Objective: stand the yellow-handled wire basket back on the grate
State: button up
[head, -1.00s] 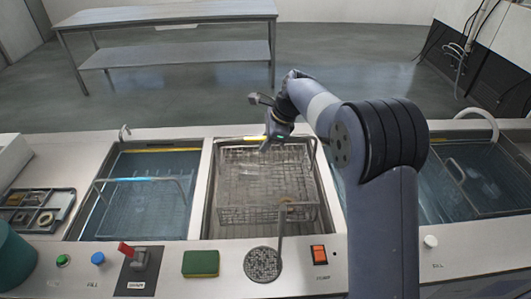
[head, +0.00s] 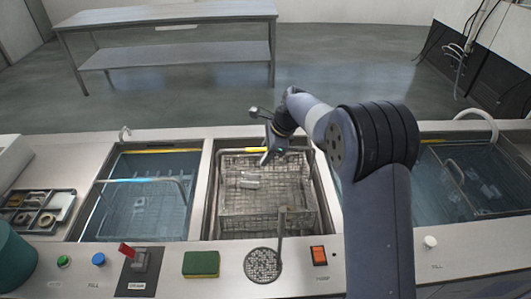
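The wire basket (head: 235,208) is in the middle tank (head: 212,225), roughly level. Its yellow handle (head: 254,150) shows at the far side, near the tank's back edge. A small pale part lies in the basket. My gripper (head: 266,157) is at the right end of the yellow part of the handle and appears shut on it; the fingers are small and partly merge with the handle. The grate under the basket cannot be made out, so I cannot tell whether the basket touches it.
The left tank (head: 108,205) holds liquid and a blue-handled basket (head: 145,180). The right tank (head: 455,185) holds another basket. A drain strainer (head: 262,265), green sponge (head: 201,264) and orange switch (head: 318,255) are on the front ledge. An upright rod (head: 282,230) stands at the middle tank's front.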

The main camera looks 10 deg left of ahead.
jog(key=shift+r, duration=0.1)
jog(key=b+v, duration=0.1)
jog(key=v, duration=1.1)
jog(key=p+x, duration=0.1)
jog(key=x, duration=1.1)
notch_tip(320, 180, up, 2)
jog(key=shift+r, duration=0.7)
